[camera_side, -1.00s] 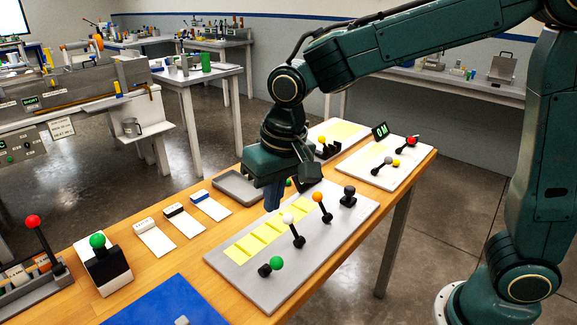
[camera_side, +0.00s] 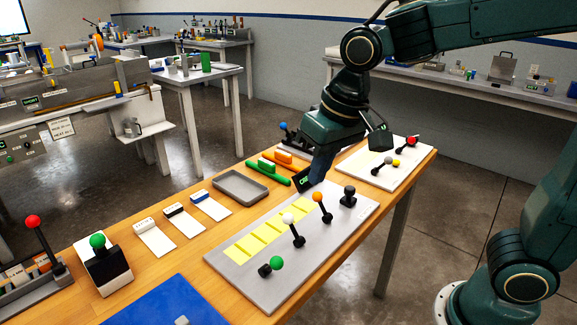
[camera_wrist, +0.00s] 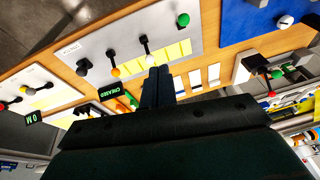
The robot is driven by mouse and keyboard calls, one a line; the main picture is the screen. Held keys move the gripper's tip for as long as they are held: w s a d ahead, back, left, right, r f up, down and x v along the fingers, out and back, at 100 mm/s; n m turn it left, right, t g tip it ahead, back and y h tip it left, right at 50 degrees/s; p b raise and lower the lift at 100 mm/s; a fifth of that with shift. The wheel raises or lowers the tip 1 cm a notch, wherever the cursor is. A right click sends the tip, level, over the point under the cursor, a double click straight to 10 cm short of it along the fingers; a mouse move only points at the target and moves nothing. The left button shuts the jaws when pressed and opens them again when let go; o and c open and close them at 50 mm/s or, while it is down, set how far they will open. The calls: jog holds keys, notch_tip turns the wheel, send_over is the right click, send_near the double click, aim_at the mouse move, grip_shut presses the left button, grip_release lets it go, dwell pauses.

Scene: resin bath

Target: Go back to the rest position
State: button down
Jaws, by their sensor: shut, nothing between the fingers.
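My gripper (camera_side: 316,181) is shut and empty. It hangs in the air over the back right part of the grey lever panel (camera_side: 263,297), close to a small black display (camera_side: 302,180). In the wrist view the shut fingers (camera_wrist: 158,72) point towards the panel, with nothing between them. The panel carries levers with a green knob (camera_side: 277,263), a white knob (camera_side: 288,218), an orange knob (camera_side: 317,197) and a black knob (camera_side: 349,190), beside yellow notes (camera_side: 250,243). I cannot tell how high the fingertips are above the panel.
A grey tray (camera_side: 240,186) and green and orange holders (camera_side: 268,170) lie left of my gripper. A second lever panel (camera_side: 368,176) stands at the back right. White cards (camera_side: 157,240), a green-knobbed lever box (camera_side: 105,264) and a blue mat (camera_side: 172,300) lie towards the left. Open air is above the table.

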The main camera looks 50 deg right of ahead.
jog(key=s+d+t, duration=0.1)
jog(key=s+d, duration=0.3)
jog(key=s, duration=0.3)
jog(key=s+d+n+t, duration=0.1)
jog(key=s+d, duration=0.3)
jog(key=s, duration=0.3)
jog(key=shift+d+t+h, duration=0.3)
jog(key=shift+d, duration=0.05)
jog(key=shift+w+r, duration=0.1)
jog(key=shift+w, duration=0.05)
dwell(0.3)
